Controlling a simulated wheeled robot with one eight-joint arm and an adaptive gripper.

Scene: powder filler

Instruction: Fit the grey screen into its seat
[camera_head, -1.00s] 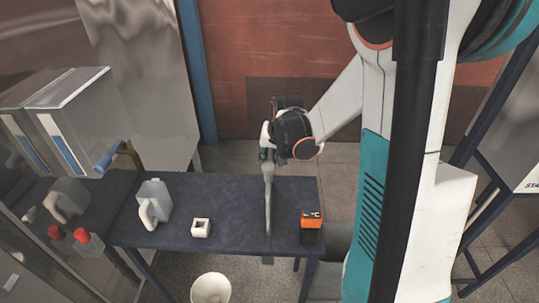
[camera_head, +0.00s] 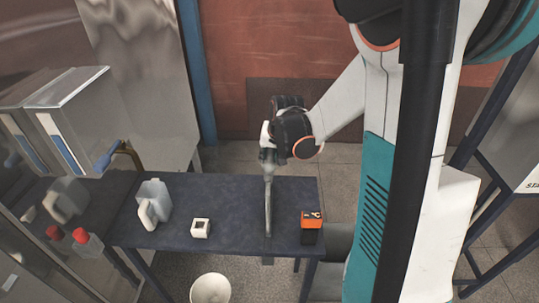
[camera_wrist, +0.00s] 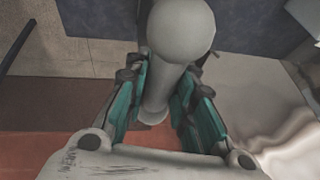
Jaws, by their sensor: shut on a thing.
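My gripper (camera_head: 268,158) is over the far right part of the dark table. In the wrist view its teal fingers (camera_wrist: 162,100) are shut on a grey piece (camera_wrist: 178,32) with a rounded, ball-like end. In the head view this piece shows as a long, thin grey shape (camera_head: 268,205) hanging down from the gripper in front of the tabletop. It may be the grey screen, seen edge-on. I cannot tell whether it touches the table. I cannot make out the screen's seat in either view.
On the table (camera_head: 230,190) are a pale jug (camera_head: 155,203), a small white square block (camera_head: 200,228) and an orange-and-black box (camera_head: 311,226). A metal machine (camera_head: 75,115) with a blue-ended handle (camera_head: 106,160) stands left. A white bowl (camera_head: 210,289) is in front, below the table.

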